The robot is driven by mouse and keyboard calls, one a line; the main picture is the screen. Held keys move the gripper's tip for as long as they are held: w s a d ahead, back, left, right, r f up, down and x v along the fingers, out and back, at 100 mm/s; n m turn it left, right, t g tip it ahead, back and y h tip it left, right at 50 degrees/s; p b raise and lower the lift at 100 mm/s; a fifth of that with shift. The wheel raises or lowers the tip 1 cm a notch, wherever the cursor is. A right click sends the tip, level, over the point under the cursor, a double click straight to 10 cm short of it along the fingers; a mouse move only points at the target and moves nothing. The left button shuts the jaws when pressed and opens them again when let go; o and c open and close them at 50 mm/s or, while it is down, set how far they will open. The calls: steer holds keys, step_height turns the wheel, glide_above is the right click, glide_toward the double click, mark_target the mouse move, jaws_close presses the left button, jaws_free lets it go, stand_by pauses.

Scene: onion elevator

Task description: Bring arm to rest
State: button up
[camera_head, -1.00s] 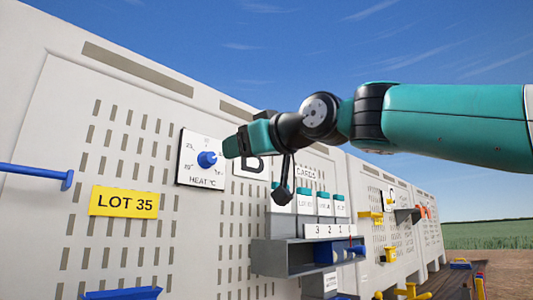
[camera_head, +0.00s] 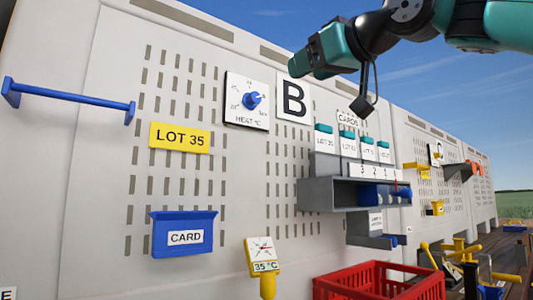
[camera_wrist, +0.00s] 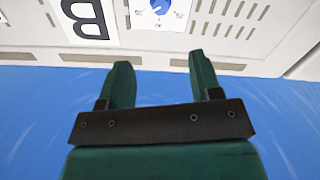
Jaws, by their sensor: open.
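My gripper (camera_wrist: 160,82) is open and empty in the wrist view, its two green fingers apart with blue sky and the wall's top edge beyond them. In the head view my gripper (camera_head: 303,66) is held up at the top, in front of the wall panel and near the B sign (camera_head: 294,101). It appears apart from the wall. The heat dial (camera_head: 252,100) with its blue knob is to the left of the gripper, and the knob also shows in the wrist view (camera_wrist: 160,6).
A shelf (camera_head: 322,196) holds blue cylinders below several lidded card boxes. A blue card tray (camera_head: 184,233), a yellow LOT 35 sign (camera_head: 180,137), a blue rail (camera_head: 70,95), a yellow 35 °C thermometer (camera_head: 263,255) and a red crate (camera_head: 380,283) are around it.

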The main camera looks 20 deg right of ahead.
steer(key=a+f+g+p, duration=0.1)
steer(key=a+f+g, duration=0.15)
steer(key=f, duration=0.75)
steer(key=a+f+g+p, duration=0.15)
steer(key=f+g, duration=0.25)
steer(key=f, duration=0.5)
steer(key=a+f+g, duration=0.3)
steer(key=f, duration=0.7)
steer(key=s+f+g, duration=0.2)
steer(key=s+f, duration=0.3)
steer(key=f, duration=0.1)
steer(key=s+f+g+h+p, duration=0.1)
steer(key=s+f+g, duration=0.2)
steer(key=s+f, duration=0.3)
steer(key=s+f+g, duration=0.2)
steer(key=s+f, duration=0.4)
steer(key=f, duration=0.1)
steer(key=shift+a+g, duration=0.35)
steer(key=shift+a, duration=0.05)
steer(key=shift+w, duration=0.1)
